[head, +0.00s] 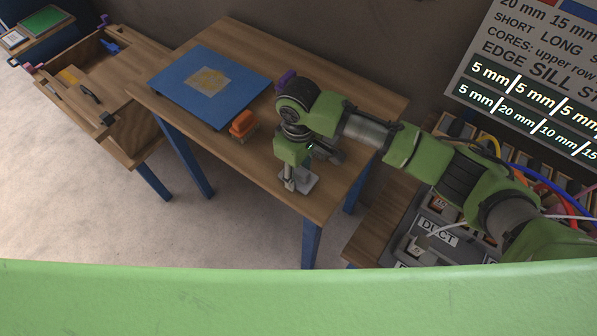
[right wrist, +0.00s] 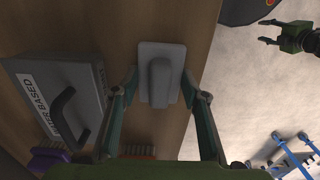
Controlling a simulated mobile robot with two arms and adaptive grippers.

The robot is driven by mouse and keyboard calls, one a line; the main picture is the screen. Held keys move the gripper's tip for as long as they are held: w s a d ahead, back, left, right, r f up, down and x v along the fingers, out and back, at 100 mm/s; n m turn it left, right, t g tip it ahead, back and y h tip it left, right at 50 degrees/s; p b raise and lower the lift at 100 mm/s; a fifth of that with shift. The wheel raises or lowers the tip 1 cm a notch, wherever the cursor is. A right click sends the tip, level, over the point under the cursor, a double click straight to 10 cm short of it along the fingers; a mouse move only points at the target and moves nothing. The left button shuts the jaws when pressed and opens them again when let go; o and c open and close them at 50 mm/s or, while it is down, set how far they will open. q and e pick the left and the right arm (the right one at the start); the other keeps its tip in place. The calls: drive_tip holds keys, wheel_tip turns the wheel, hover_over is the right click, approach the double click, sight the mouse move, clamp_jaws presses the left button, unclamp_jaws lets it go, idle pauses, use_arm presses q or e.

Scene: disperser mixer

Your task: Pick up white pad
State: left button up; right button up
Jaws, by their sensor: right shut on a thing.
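The white pad (right wrist: 153,53), a pale grey plate with a raised block handle, lies on the wooden table near its edge in the right wrist view. In the head view the pad (head: 305,183) shows at the table's front right edge, partly hidden by my gripper. My right gripper (right wrist: 160,88) has a finger on each side of the pad and is shut on it. In the head view my right gripper (head: 290,184) points down at it. The pad looks close to the tabletop; I cannot tell whether it touches. My left gripper (right wrist: 272,38) appears open over the floor, away from the pad.
A blue board (head: 190,97) with a tan square and an orange block (head: 242,123) lie on the table (head: 225,165). A grey box (right wrist: 45,75) with a black handle is left of the pad. A purple object (right wrist: 50,160) is nearby. The table edge is close right.

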wheel_tip(320, 180, up, 3)
drive_tip(key=shift+w+f+b, duration=0.1)
drive_tip(key=shift+b, duration=0.65)
drive_tip(key=s+a+r+b, duration=0.2)
drive_tip(key=s+a+r, duration=0.6)
drive_tip(key=a+r, duration=0.2)
drive_tip(key=shift+s+a, duration=0.25)
drive_tip(key=shift+a, duration=0.45)
